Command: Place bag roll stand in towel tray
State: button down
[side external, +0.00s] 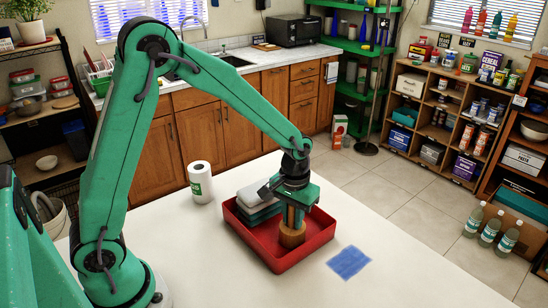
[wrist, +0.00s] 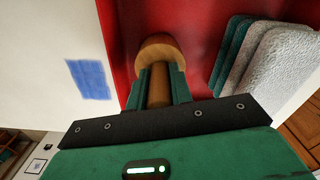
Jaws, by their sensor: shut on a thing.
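The bag roll stand is a wooden piece with a round base (side external: 292,236) and a post; its base also shows in the wrist view (wrist: 160,47). My gripper (side external: 293,212) is shut on the post, with a green finger on each side of it in the wrist view (wrist: 160,88). The towel tray is red (side external: 318,240), on the white table. The stand is upright inside the tray's outline, towards its front. I cannot tell whether its base touches the tray floor. Folded towels (side external: 257,205), green and light grey, lie in the tray behind and left of the stand.
A paper towel roll (side external: 201,182) stands on the table behind the tray's left side. A flat blue patch (side external: 349,262) lies right of the tray. The table's front right area is clear. Shelves and cabinets stand farther back.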

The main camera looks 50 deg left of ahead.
jog(key=shift+f, duration=0.1)
jog(key=c, duration=1.2)
grip_release()
jog(key=shift+c, duration=0.2)
notch_tip(320, 180, up, 12)
jog(key=shift+f, duration=0.2)
jog(key=shift+r, duration=0.35)
